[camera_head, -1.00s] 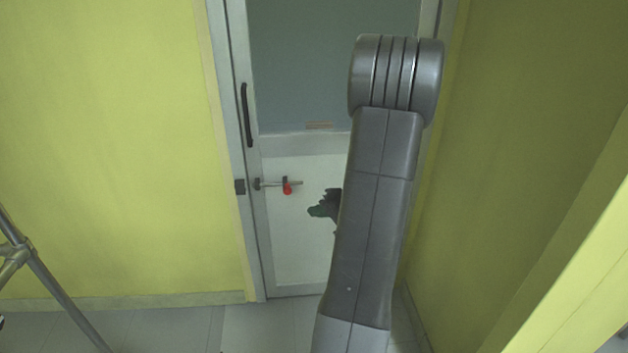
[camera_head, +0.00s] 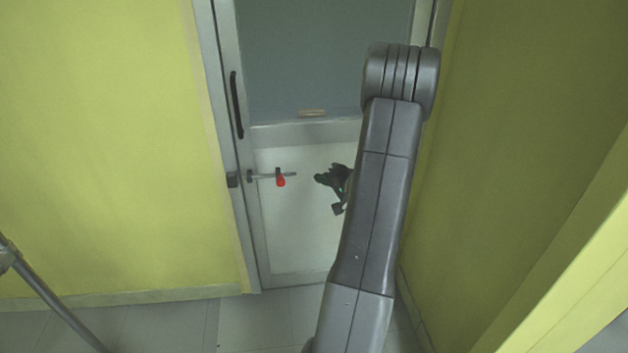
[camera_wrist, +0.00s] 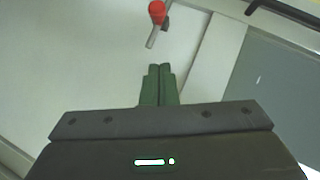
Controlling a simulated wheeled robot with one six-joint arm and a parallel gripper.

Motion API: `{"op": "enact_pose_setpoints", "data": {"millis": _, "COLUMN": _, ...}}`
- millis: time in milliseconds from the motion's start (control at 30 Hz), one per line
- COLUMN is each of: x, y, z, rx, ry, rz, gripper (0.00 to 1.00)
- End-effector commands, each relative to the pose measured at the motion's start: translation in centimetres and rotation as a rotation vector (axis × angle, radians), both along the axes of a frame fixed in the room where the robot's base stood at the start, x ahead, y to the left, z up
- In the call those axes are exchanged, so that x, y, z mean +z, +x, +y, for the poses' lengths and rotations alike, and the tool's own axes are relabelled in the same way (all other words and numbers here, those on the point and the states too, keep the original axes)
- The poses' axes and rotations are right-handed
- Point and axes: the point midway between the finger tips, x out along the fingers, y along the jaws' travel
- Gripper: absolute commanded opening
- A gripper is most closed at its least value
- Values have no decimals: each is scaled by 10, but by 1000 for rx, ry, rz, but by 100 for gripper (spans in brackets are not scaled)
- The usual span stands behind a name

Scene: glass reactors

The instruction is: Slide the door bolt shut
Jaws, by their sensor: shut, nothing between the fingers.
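The door bolt (camera_head: 265,176) is a thin grey rod with a red knob (camera_head: 281,181), low on the left side of the door (camera_head: 300,225). A dark keeper (camera_head: 232,179) sits on the frame left of the bolt, with a gap between the two. In the wrist view the red knob (camera_wrist: 157,10) and rod end (camera_wrist: 152,40) show at the top, beyond the fingertips. My gripper (camera_wrist: 159,68) is shut and empty, apart from the bolt. In the head view my gripper (camera_head: 322,179) is right of the knob, partly hidden by my arm.
A dark vertical handle (camera_head: 236,105) is on the door's left edge above the bolt. Yellow walls stand at left (camera_head: 100,150) and right (camera_head: 500,150). A metal stand leg (camera_head: 45,295) is at lower left. Grey floor lies before the door.

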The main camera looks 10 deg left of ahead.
Motion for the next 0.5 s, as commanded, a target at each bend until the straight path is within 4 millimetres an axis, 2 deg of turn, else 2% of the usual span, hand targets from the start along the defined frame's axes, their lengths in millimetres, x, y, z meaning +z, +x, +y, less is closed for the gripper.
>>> {"op": "enact_pose_setpoints", "data": {"millis": 367, "x": -26, "y": 44, "z": 62, "rx": 4, "ry": 0, "rz": 2, "gripper": 0}}
{"op": "enact_pose_setpoints", "data": {"millis": 500, "x": -36, "y": 40, "z": 81, "rx": 3, "ry": 0, "rz": 4, "gripper": 0}}
